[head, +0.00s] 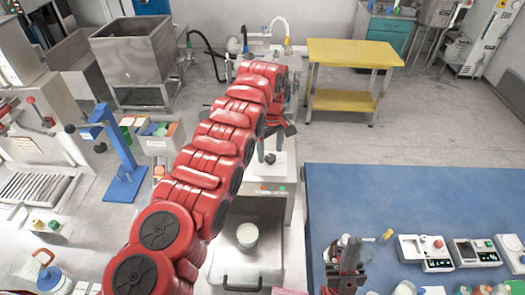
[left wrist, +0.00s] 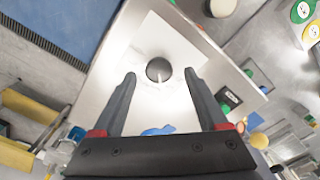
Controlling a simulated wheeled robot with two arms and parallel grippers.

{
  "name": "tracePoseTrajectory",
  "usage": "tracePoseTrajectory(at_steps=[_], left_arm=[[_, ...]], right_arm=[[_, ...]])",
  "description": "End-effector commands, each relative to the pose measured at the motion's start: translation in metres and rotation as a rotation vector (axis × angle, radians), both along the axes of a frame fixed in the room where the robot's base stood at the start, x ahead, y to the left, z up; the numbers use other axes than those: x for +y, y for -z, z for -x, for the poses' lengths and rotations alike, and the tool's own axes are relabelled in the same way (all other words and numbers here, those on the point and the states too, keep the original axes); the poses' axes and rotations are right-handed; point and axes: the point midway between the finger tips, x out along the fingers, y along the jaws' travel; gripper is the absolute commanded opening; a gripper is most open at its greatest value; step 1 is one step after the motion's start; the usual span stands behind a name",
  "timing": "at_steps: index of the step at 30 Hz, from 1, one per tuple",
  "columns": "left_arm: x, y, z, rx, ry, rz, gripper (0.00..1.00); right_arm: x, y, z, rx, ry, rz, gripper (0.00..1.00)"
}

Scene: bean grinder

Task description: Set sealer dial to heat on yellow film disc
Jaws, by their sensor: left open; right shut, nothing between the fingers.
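The dial (left wrist: 158,68) is a round dark grey knob with a light pointer mark, on the white top plate of the sealer (left wrist: 185,40). It also shows in the head view (head: 269,158). My left gripper (left wrist: 160,76) is open, with one finger to each side of the dial in the left wrist view. I cannot tell whether the fingers are down at its height. My left gripper (head: 271,143) is partly hidden by my red arm in the head view. My right gripper (head: 345,265) is shut and empty near the blue table's left edge.
The blue table (head: 400,205) at right holds several small devices (head: 425,252). A blue stand press (head: 120,160) is at left. A yellow table (head: 352,53) stands behind. Coloured discs (left wrist: 303,11) show at the left wrist view's corner.

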Motion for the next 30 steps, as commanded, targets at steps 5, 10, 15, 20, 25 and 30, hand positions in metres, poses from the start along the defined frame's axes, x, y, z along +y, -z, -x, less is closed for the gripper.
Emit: tracePoseTrajectory(at_steps=[5, 10, 15, 20, 25, 30], left_arm=[[-0.006, 0.013, 0.002, 0.0, 0.002, 0.0, 0.76], [-0.006, 0.015, 0.002, 0.0, 0.002, 0.0, 0.76], [-0.006, 0.014, 0.002, 0.0, 0.001, 0.0, 0.65], [-0.006, 0.014, 0.002, 0.0, 0.001, 0.0, 0.37], [-0.006, 0.014, 0.002, -0.001, 0.001, -0.001, 0.06], [-0.006, 0.014, 0.001, -0.001, 0.002, -0.001, 0.0]], right_arm=[[0.0, -0.003, 0.0, 0.0, 0.0, 0.0, 0.0], [0.0, -0.002, 0.0, 0.0, 0.0, 0.0, 0.0], [0.0, -0.002, 0.0, 0.0, 0.0, 0.0, 0.0], [0.0, -0.002, 0.0, 0.0, 0.0, 0.0, 0.0], [0.0, -0.002, 0.0, 0.0, 0.0, 0.0, 0.0], [0.0, -0.002, 0.0, 0.0, 0.0, 0.0, 0.0]])
